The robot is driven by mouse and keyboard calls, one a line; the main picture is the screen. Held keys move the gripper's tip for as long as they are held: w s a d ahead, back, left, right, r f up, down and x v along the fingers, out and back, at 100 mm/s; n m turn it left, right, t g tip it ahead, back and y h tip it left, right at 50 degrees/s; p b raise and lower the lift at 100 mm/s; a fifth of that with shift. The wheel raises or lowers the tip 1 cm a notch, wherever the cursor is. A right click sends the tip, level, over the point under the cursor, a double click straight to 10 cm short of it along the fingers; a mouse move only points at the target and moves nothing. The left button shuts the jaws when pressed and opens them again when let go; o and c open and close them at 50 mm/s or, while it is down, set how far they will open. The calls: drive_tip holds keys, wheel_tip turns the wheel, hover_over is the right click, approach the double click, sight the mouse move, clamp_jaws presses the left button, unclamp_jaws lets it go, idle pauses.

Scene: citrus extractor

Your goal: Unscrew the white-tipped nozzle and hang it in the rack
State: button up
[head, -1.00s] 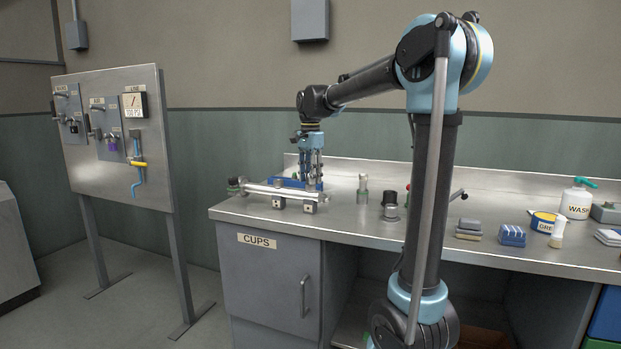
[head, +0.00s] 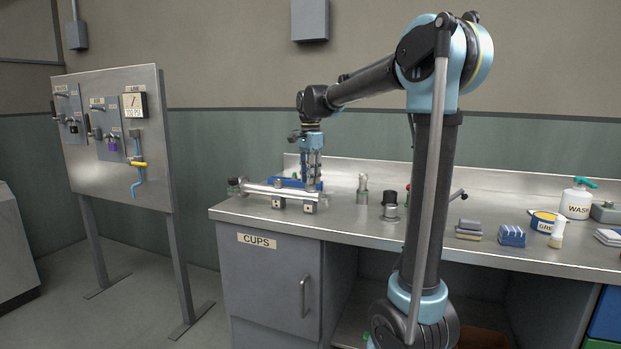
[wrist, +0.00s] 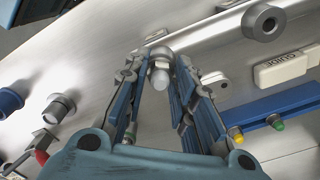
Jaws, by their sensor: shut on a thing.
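The white-tipped nozzle (wrist: 160,77) is between my gripper's fingers in the wrist view, its pale tip facing the camera. My gripper (wrist: 158,62) is shut on it. Whether its thread is still engaged is hidden. In the head view my gripper (head: 312,183) points down at the counter, beside a silver pipe (head: 272,191) on two blocks; its fingertips are too small there to show the nozzle. A blue rack (head: 285,182) lies behind the pipe. In the wrist view a blue bar (wrist: 258,122), probably the rack, has yellow and green tipped pieces along it.
A white-topped fitting (head: 362,189) and a black-capped one (head: 390,203) stand right of the pipe. A steel panel (head: 118,140) stands left. A labelled white block (wrist: 280,67) lies near the blue bar.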

drive_tip(key=shift+n, duration=0.7)
drive_tip(key=shift+n, duration=0.9)
drive_tip(key=shift+w, duration=0.1)
drive_tip(key=shift+n, duration=0.8)
drive_tip(key=shift+n, duration=0.9)
